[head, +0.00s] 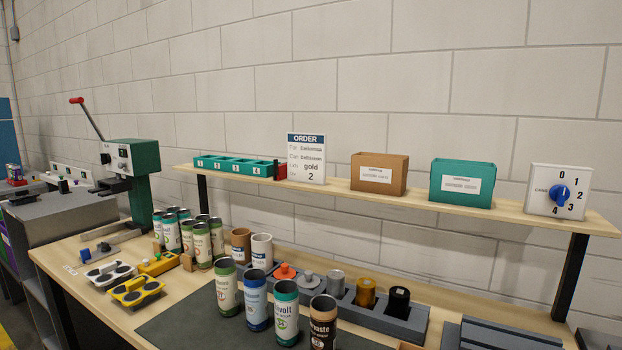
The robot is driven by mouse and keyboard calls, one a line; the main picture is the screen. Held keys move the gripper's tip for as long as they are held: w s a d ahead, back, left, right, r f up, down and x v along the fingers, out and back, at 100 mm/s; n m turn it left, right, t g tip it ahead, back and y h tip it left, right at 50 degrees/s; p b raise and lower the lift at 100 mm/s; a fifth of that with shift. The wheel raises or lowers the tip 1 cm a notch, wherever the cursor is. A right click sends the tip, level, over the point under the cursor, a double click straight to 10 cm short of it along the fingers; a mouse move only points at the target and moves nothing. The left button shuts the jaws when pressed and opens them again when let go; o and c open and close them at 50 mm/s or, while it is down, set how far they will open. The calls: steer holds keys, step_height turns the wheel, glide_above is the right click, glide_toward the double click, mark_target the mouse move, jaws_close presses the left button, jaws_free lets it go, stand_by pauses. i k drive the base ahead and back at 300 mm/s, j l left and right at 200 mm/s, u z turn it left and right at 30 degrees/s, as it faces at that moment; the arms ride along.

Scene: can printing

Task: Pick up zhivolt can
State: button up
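The can whose visible lettering ends in "volt" (287,318), likely the zhivolt can, is teal and white with a dark open top. It stands upright third from the left in the front row on the dark mat (190,330). A blue can (257,303) stands to its left and a brown-and-cream can (323,325) to its right, both close by. A green-and-cream can (227,290) stands at the row's left end. More teal-and-white cans (171,232) stand in the group at the back left; their lettering is too small to read. My gripper is not in view.
A dark grey holder (407,320) with several coloured cylinders stands just behind the front row. A shelf (411,203) runs above the table, holding a brown box (379,174) and a teal box (462,184). A green lever press (143,180) stands at the left.

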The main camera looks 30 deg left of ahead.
mark_target(286, 290)
steer(key=i+j+u, duration=0.2)
steer(key=j+u, duration=0.15)
steer(key=j, duration=0.15)
steer(key=i+j+u, duration=0.2)
steer(key=j+u, duration=0.15)
steer(key=i+j+u, duration=0.35)
steer(key=k+j, duration=0.05)
steer(key=j, duration=0.05)
